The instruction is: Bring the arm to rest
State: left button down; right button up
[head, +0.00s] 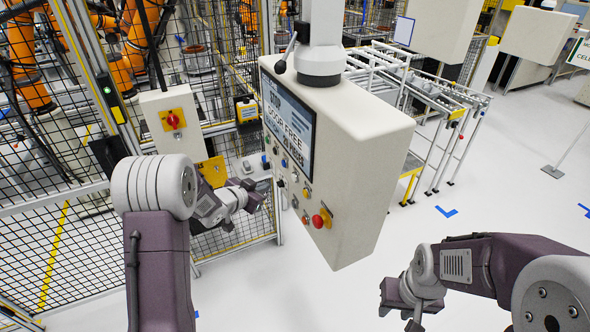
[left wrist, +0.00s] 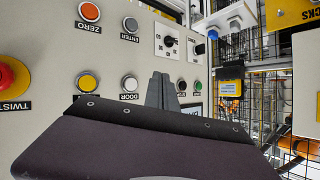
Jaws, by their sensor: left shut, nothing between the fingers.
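My left gripper (head: 254,191) is shut and empty, in front of the button face of the hanging control panel (head: 345,165). In the left wrist view its closed fingers (left wrist: 160,91) point at the panel (left wrist: 60,50), near the white DOOR button (left wrist: 129,84) and the black selector knob (left wrist: 169,41). I cannot tell whether the fingertips touch the panel. A red stop button (head: 318,221) sits low on the panel. My right gripper (head: 392,300) hangs over the floor at the lower right, away from the panel; its fingers are too unclear to judge.
A wire mesh fence (head: 70,170) with orange robots behind it stands on the left. A grey box with a red rotary switch (head: 173,120) is close to my left arm. A roller conveyor (head: 430,95) stands behind the panel.

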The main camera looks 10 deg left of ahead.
pick_arm(q)
jog(key=s+d+f+b, duration=0.4)
jog(key=d+f+b, duration=0.1)
jog(key=b, duration=0.7)
jog(key=s+a+f+n+g+y+b, duration=0.1)
jog(key=s+f+n+g, duration=0.2)
jog(key=s, duration=1)
jog(key=s+a+f+n+g+y+b, duration=0.1)
jog(key=s+a+f+n+g+y, duration=0.1)
jog(key=s+f+g, duration=0.5)
jog(key=s+f+n, duration=0.1)
jog(key=s+f, duration=0.3)
jog(key=s, duration=0.2)
jog(key=shift+f+n+g+y, duration=0.15)
jog(key=shift+n+g+y, duration=0.15)
jog(key=shift+s+a, duration=0.1)
